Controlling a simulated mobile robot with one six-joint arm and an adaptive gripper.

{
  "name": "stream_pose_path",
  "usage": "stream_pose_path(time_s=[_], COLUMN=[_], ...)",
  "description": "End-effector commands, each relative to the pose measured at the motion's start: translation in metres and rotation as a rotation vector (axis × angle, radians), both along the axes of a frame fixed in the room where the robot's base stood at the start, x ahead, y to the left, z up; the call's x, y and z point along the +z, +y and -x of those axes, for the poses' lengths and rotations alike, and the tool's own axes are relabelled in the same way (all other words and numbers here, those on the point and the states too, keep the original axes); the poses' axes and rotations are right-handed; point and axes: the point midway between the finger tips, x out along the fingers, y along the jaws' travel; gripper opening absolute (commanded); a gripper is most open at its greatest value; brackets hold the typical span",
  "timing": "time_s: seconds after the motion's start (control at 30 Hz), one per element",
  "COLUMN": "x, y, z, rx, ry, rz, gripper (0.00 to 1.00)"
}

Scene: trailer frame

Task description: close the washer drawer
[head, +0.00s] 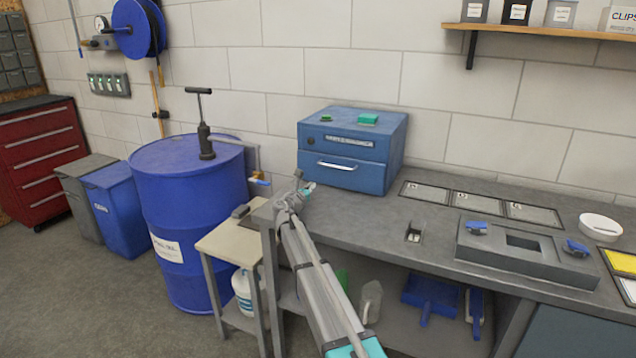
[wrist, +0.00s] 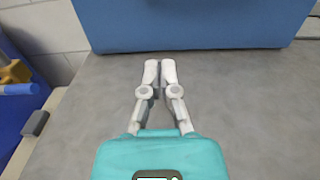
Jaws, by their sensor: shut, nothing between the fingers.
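A blue metal cabinet (head: 394,147) stands on the grey workbench against the wall, with an unreadable label on its upper front. My gripper (head: 309,187) is just in front of the cabinet's left lower corner. In the wrist view my gripper (wrist: 160,64) is shut and empty, low over the bench, its fingertips pointing at the blue front (wrist: 195,25) with a short gap between.
A green box (head: 368,119) lies on the cabinet top. Flat framed panels (head: 474,203) and a dark fixture block (head: 525,250) occupy the bench to the right. A blue drum (head: 190,220) and a small side table (head: 225,243) stand left. Bare bench (wrist: 90,110) surrounds my fingers.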

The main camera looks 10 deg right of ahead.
Motion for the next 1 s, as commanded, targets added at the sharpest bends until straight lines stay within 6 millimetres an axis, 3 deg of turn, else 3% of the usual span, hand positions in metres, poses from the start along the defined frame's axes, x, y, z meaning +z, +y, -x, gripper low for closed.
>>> stream_pose_path(time_s=[0.1,0.3,0.77,1.0], x=[0.000,0.000,0.000,0.014], y=[0.008,0.016,0.017,0.016], z=[0.016,0.028,0.030,0.030], rx=[0.001,0.000,-0.002,-0.002], ry=[0.000,0.000,0.000,0.000], rz=[0.000,0.000,0.000,0.000], gripper=[0.00,0.00,0.00,0.00])
